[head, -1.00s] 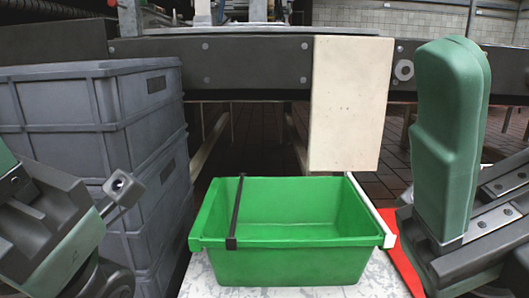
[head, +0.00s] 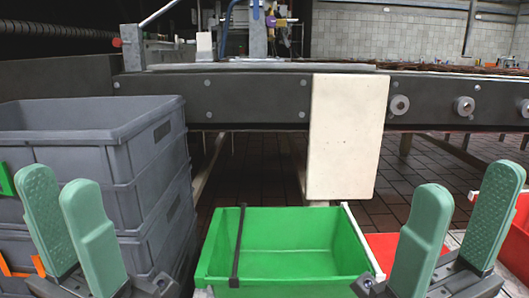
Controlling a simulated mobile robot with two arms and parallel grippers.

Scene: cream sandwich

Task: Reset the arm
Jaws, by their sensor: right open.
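My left gripper (head: 66,229) is at the lower left in the head view, in front of the grey crates. Its two green fingers stand upright with a gap between them, open and empty. My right gripper (head: 451,234) is at the lower right, to the right of the green bin. Its two green fingers are spread wide apart, and nothing is between them.
Grey crates (head: 150,150) are stacked at the left. An empty green bin (head: 290,228), with a black bar and a white bar across it, sits at bottom centre. A red bin (head: 520,232) is at the right edge. A dark conveyor frame (head: 250,98) with a cream panel (head: 342,135) crosses behind.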

